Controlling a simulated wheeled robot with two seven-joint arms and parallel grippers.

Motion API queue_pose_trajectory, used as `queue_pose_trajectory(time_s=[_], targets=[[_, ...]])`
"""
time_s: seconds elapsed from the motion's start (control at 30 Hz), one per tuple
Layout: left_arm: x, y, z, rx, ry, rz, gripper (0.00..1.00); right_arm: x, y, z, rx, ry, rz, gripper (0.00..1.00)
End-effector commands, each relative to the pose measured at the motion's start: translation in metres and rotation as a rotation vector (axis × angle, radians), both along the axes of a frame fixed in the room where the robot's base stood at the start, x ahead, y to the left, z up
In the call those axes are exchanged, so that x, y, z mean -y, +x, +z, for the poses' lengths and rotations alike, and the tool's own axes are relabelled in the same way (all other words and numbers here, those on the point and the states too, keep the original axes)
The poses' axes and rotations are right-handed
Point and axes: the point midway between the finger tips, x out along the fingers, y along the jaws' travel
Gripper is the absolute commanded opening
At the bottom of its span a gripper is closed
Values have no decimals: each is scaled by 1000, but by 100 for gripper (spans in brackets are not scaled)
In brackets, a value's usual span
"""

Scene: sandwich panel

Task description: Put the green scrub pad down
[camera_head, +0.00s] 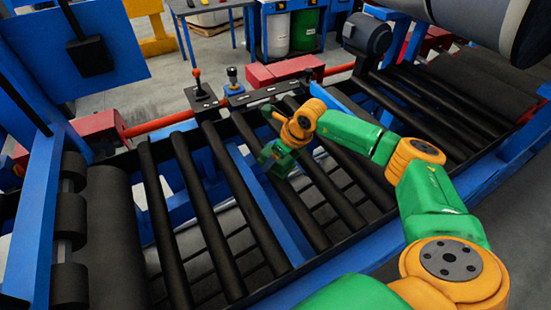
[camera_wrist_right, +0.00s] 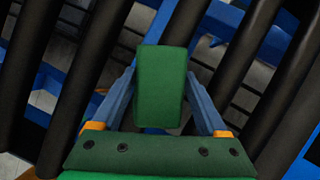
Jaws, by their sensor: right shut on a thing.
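The green scrub pad (camera_wrist_right: 161,86) is a dark green block in the right wrist view. It sits between the two blue-grey fingers of my right gripper (camera_wrist_right: 160,75), which is shut on it. Dark rollers and a blue beam show beyond it. In the head view my right gripper (camera_head: 272,160) reaches in from the right and is over the roller conveyor. There the pad cannot be told apart from the green of the gripper. How far the pad is above the rollers cannot be told. My left gripper is not in view.
Black rollers (camera_head: 210,200) with open gaps between them run across the conveyor. A dark rail carries a red-knobbed lever (camera_head: 197,82) and a small blue knob (camera_head: 233,78). Red blocks (camera_head: 285,70) stand behind it. A large grey cylinder (camera_head: 490,30) hangs at top right.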

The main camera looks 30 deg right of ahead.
Motion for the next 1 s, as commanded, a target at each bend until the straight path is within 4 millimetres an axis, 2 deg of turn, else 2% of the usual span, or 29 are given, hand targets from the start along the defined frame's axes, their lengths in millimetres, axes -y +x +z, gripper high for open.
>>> queue_pose_trajectory(time_s=[0.1,0.43,0.47,0.5,0.53,0.83,1.0], targets=[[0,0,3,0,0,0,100,-1,-1,-17,-1,-1,1,0],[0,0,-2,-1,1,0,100,-1,-1,-22,2,0,1,0],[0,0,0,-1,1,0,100,-1,-1,-21,1,0,1,84],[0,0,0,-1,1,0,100,-1,-1,-21,1,0,1,95],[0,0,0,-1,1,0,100,-1,-1,-21,1,0,1,100],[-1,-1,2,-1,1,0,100,0,-2,-14,3,1,1,100],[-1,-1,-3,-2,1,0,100,5,-15,17,5,0,1,100]])
